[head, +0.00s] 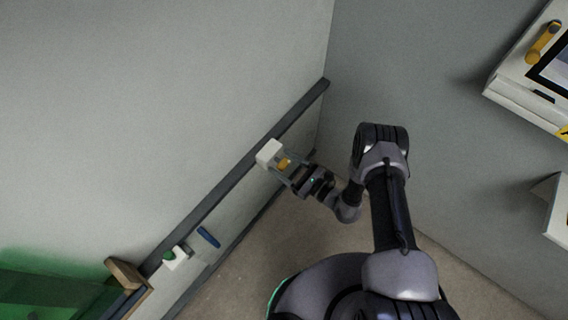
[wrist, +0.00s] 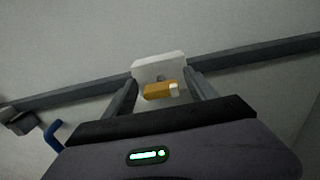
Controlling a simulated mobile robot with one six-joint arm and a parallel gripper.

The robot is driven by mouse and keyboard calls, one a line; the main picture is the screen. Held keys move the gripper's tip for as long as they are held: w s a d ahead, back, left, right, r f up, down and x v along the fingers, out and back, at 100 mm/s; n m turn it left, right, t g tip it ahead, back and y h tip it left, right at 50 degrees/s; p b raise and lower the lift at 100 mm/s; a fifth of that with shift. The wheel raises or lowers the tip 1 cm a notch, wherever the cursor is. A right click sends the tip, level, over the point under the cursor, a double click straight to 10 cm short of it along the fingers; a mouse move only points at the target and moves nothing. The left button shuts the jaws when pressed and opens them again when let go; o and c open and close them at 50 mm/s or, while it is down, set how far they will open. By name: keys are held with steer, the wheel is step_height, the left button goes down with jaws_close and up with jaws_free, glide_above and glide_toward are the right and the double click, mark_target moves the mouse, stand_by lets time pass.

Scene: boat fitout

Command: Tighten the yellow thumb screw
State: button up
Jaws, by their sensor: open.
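The yellow thumb screw (head: 284,163) sticks out from a white block (head: 268,152) on the dark wall rail. In the wrist view the yellow thumb screw (wrist: 160,91) lies across the picture, with a pale tip at its right end, in front of the white block (wrist: 158,66). My gripper (head: 280,164) is open, and its fingers reach toward the block on both sides of the screw. In the wrist view my gripper (wrist: 160,82) shows a gap between each finger and the screw. I cannot tell exactly how deep the screw sits between the fingertips.
The dark rail (head: 230,182) runs diagonally along the wall. Lower left on it are a white block with a green knob (head: 168,255) and a blue handle (head: 208,237). A white panel with a yellow handle (head: 543,42) is at upper right. The floor (head: 235,290) below is clear.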

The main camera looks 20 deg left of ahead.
steer(key=shift+c, duration=0.4)
steer(key=c, duration=1.3)
